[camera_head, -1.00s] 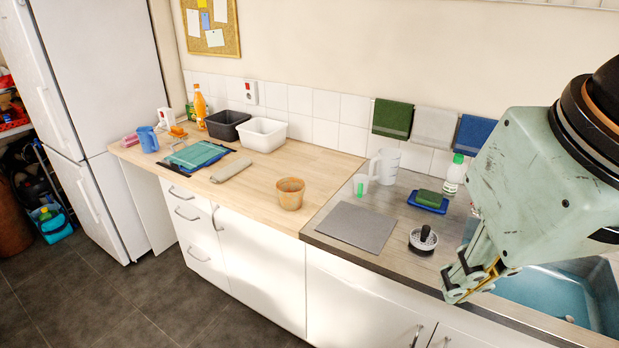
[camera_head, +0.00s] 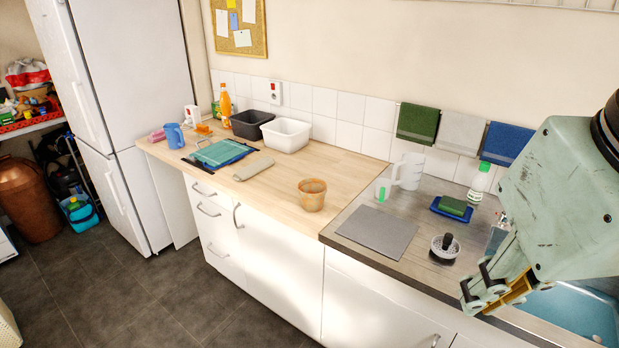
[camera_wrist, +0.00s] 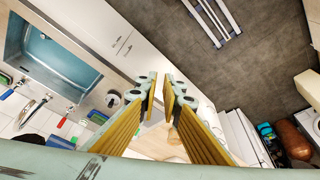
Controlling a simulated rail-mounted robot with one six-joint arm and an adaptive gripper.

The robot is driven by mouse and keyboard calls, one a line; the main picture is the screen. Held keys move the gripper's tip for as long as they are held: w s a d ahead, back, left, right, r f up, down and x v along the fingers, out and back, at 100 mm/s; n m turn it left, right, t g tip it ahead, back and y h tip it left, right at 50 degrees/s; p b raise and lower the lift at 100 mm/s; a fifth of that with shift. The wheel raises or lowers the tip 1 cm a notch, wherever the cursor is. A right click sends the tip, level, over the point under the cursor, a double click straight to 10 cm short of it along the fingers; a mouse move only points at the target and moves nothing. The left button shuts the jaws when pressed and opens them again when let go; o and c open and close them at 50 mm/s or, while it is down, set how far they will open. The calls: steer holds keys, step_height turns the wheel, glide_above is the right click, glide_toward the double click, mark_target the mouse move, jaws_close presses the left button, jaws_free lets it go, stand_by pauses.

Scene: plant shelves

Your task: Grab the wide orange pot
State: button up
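The wide orange pot (camera_head: 312,195) is a terracotta-coloured pot standing upright on the wooden counter (camera_head: 277,197), near its front edge and the seam with the grey-brown sink counter. My gripper (camera_head: 484,300) is at the right, in front of the sink counter, well to the right of the pot and apart from it. In the wrist view, the two yellow-padded fingers of my gripper (camera_wrist: 161,88) stand apart with nothing held between them. A tan shape shows between the fingers there; I cannot tell for sure that it is the pot.
A grey mat (camera_head: 375,231), a black-handled brush (camera_head: 444,247), a white jug (camera_head: 409,170) and a sponge on a blue dish (camera_head: 452,208) lie between pot and gripper. Black (camera_head: 251,124) and white (camera_head: 286,135) tubs stand behind. The counter around the pot is clear.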

steer(key=o, duration=2.2)
steer(key=shift+o, duration=0.2)
steer(key=w+a+r+n+g+p, duration=0.1)
steer(key=w+a+r+n+p, duration=0.15)
steer(key=w, duration=1.65)
steer(key=w+a+r+n+p, duration=0.1)
steer(key=w+a+r+p, duration=0.2)
steer(key=w, duration=1.6)
steer(key=w+a+f+n+p, duration=0.1)
steer(key=w+a+f, duration=0.2)
steer(key=w+f, duration=0.4)
steer(key=w+a+f+n+g+p, duration=0.1)
steer(key=w+a+f, duration=0.3)
steer(key=w, duration=0.9)
steer(key=w+a+f+n+y+p, duration=0.1)
steer(key=w+a+f, duration=0.3)
steer(key=w+f, duration=0.6)
steer(key=shift+w+a+f+g, duration=0.2)
steer(key=shift+a+f+g, duration=0.1)
steer(key=shift+f, duration=0.15)
steer(key=shift+f, duration=0.1)
